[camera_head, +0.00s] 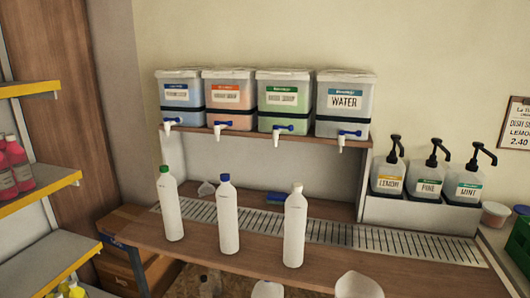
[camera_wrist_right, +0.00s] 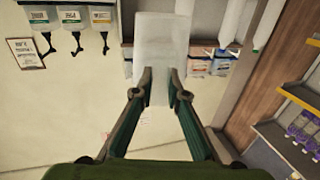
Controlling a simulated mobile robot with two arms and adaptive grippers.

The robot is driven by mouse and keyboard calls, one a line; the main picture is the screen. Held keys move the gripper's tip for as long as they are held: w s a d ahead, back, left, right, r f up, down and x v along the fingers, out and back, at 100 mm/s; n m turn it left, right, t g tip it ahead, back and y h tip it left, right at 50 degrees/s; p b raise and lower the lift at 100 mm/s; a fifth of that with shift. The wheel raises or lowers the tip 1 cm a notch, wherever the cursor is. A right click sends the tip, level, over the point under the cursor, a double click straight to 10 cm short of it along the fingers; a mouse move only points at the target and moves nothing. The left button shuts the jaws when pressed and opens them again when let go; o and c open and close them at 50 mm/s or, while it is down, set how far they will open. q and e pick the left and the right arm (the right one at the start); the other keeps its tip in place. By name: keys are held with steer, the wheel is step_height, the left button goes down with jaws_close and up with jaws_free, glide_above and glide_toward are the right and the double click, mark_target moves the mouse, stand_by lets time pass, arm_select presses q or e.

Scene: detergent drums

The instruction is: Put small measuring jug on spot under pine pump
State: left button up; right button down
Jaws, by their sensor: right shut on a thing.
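The pine pump (camera_head: 428,182) is the middle of three pump bottles in a white rack at the right. The drip grate (camera_head: 420,245) runs along the counter below them, and its part in front of the pine pump looks bare. My right gripper (camera_wrist_right: 160,86) is shut on a pale, whitish container (camera_wrist_right: 162,42) in the right wrist view. I cannot tell for sure that it is the small measuring jug; no scale shows. Two pale rounded things, one at the left (camera_head: 268,290) and one at the right (camera_head: 358,286), are cut off by the head view's bottom edge. My left gripper is out of view.
Several drums with taps, one labelled water (camera_head: 344,105), stand on a shelf. A green crate (camera_head: 519,245) is at the right edge.

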steer(key=s+f, duration=0.1)
steer(key=s, duration=0.5)
steer(key=shift+f, duration=0.4)
